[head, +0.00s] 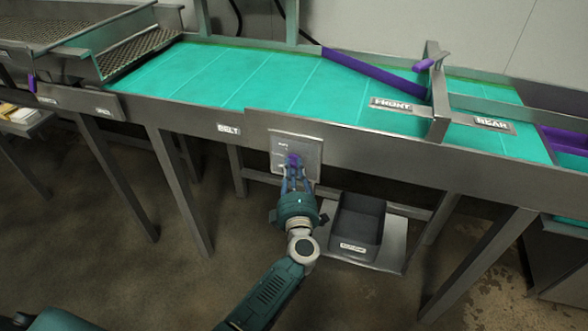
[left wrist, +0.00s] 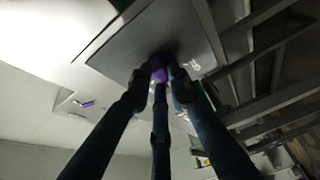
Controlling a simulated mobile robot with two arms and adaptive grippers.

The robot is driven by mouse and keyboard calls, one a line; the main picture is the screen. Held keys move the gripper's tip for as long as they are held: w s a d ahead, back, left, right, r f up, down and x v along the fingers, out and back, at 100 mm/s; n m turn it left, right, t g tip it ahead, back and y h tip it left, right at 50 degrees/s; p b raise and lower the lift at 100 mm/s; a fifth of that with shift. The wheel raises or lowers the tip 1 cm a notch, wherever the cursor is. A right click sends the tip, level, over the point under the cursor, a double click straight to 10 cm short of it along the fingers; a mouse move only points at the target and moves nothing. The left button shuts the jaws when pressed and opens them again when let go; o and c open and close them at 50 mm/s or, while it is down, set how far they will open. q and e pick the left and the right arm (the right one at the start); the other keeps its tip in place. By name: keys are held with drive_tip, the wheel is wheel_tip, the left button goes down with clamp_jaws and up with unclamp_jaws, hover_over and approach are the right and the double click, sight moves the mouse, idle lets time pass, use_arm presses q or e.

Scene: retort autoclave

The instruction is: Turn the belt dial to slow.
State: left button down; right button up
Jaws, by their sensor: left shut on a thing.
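The belt dial (head: 293,160) is a small purple knob on a grey panel (head: 312,148) fixed to the front of the conveyor frame. My left gripper (head: 295,175) reaches up to the panel and is shut on the dial. In the left wrist view the purple dial (left wrist: 159,74) shows between my dark fingertips (left wrist: 160,82), against the panel plate (left wrist: 130,55). The fingers hide much of the dial, and the panel's small marks are too small to read, so its setting cannot be told. My right gripper is not in view.
The teal conveyor belt (head: 250,80) runs above the panel, with a purple diverter bar (head: 370,72) across it. A "BELT" label (head: 228,129) is left of the panel. A dark bin (head: 358,225) stands on a low shelf right of my arm. Metal legs (head: 180,190) flank it.

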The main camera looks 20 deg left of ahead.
use_arm(q)
drive_tip(key=shift+s+a+f, duration=0.1)
drive_tip(key=shift+a+f, duration=0.05)
drive_tip(key=shift+a, duration=0.15)
drive_tip(key=c, duration=1.6)
unclamp_jaws()
drive_tip(key=shift+a, duration=0.1)
drive_tip(key=shift+s+d, duration=0.3)
drive_tip(key=shift+d, duration=0.05)
drive_tip(key=v, duration=1.1)
drive_tip(key=shift+s, duration=0.2)
